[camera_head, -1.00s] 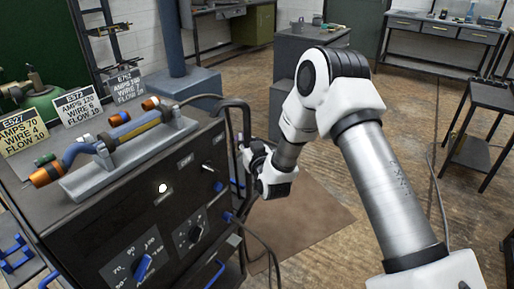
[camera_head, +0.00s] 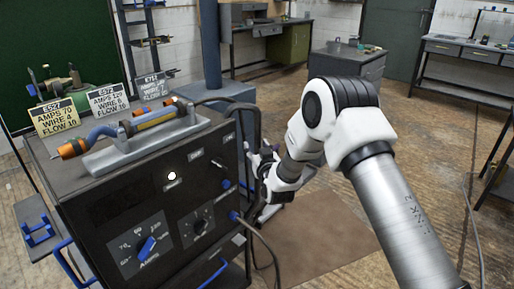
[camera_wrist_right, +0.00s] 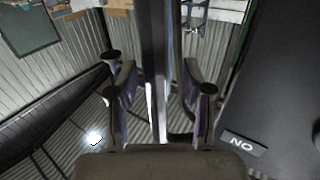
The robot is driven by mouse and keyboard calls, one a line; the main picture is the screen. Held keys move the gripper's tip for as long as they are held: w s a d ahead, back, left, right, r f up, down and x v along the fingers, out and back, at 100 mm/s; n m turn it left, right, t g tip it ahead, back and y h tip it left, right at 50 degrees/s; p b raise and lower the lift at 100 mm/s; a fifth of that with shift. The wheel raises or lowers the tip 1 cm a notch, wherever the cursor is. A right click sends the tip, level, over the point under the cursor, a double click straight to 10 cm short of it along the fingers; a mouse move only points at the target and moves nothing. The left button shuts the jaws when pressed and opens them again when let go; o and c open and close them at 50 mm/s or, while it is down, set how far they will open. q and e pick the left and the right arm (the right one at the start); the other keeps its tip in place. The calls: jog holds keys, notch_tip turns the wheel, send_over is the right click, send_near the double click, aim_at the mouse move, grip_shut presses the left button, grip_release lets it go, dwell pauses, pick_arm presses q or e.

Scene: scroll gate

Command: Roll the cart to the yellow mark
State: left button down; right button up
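The cart (camera_head: 140,190) is a dark welding unit with a dial panel and blue handles, filling the left half of the head view. A dark upright handle bar (camera_wrist_right: 156,60) runs between my right gripper's fingers in the right wrist view. My right gripper (camera_head: 264,176) is at the cart's right side in the head view. My left gripper is not in view. No yellow mark is visible.
A blue torch rig (camera_head: 145,135) and several sign cards (camera_head: 108,98) sit on the cart's top. A brown floor mat (camera_head: 330,240) lies right of the cart. A blue column (camera_head: 210,50) stands behind it. A grey cabinet (camera_head: 348,66) and benches stand farther back.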

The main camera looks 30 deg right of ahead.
jog(key=shift+d+f, duration=0.15)
jog(key=shift+d, duration=0.1)
jog(key=s+a, duration=0.2)
jog(key=s, duration=0.9)
jog(key=shift+s+a, duration=0.3)
jog(key=shift+s, duration=0.1)
